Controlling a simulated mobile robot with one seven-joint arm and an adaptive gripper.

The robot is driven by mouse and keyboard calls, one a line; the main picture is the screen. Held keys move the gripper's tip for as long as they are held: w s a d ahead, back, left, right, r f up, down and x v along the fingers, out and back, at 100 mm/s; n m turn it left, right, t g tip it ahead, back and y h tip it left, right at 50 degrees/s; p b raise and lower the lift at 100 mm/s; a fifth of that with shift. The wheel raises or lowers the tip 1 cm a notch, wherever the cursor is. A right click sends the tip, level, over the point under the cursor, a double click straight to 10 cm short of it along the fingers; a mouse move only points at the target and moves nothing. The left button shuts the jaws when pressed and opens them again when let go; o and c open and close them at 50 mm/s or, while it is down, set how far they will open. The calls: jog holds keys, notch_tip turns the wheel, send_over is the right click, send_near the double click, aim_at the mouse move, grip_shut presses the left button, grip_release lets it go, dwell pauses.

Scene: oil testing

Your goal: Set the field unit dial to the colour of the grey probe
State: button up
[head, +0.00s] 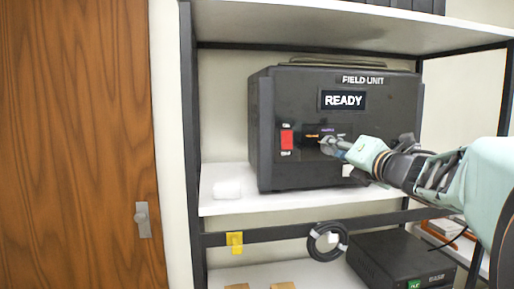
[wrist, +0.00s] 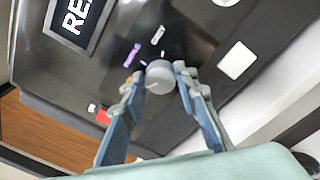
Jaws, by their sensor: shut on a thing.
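The field unit (head: 400,105) is a dark box on the upper shelf, with its display (head: 343,100) reading READY. Its round grey dial (wrist: 159,76) shows in the wrist view between the fingertips of my gripper (wrist: 160,80), which is shut on it. In the head view my gripper (head: 330,146) reaches the panel from the right and covers most of the dial. Around the dial are a purple label (wrist: 132,55), a whitish label (wrist: 158,35) and an orange label partly behind the left finger. The dial's exact setting is unclear. No grey probe is recognisable.
A red switch (head: 286,139) is left of the dial. A white cloth-like item (head: 227,189) lies on the shelf left of the unit. Below are a coiled black cable (head: 314,246) and another dark box (head: 385,262). A wooden door (head: 75,130) is at left.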

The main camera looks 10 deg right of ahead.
jog(key=shift+c, duration=1.3)
jog(key=shift+m, duration=0.3)
jog(key=m+p, duration=0.1)
jog(key=m, duration=0.7)
jog(key=m+h+p, duration=0.1)
jog(key=m+p, duration=0.1)
jog(key=m, duration=0.6)
jog(key=m+p, duration=0.2)
jog(key=m, duration=0.6)
jog(key=shift+a+f+m+t+h, duration=0.2)
jog(key=shift+f+m+t+h, duration=0.1)
jog(key=shift+t+h, duration=0.1)
